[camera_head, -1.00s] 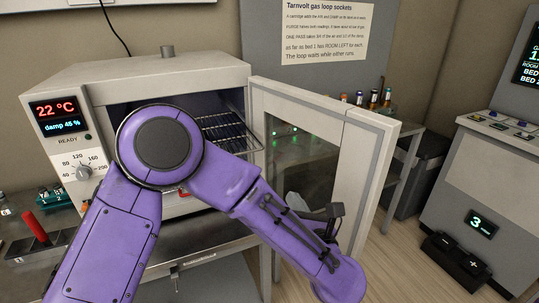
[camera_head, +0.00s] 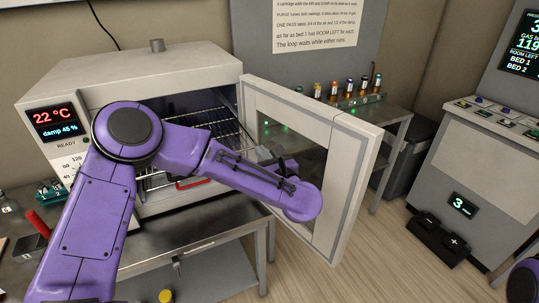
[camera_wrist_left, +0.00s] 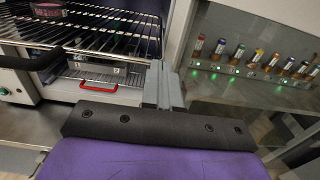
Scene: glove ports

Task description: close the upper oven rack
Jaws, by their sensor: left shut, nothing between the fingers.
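The oven (camera_head: 130,70) stands open at the left, with its glass door (camera_head: 345,180) swung out to the right. The upper oven rack (camera_head: 222,125) is a wire shelf; its right part shows past my left arm and appears to extend toward the opening. It also shows in the wrist view (camera_wrist_left: 110,30). My left gripper (camera_head: 273,154) is shut and empty, in front of the opening near the door's inner side. In the wrist view its fingers (camera_wrist_left: 163,85) are right of the rack's front corner; contact cannot be told. My right gripper is out of view.
A red handle (camera_wrist_left: 98,88) is below the upper rack, low in the oven. Several capped vials (camera_head: 345,88) stand in a row behind the door. A metal bench (camera_head: 210,235) supports the oven. Open floor lies right of the door.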

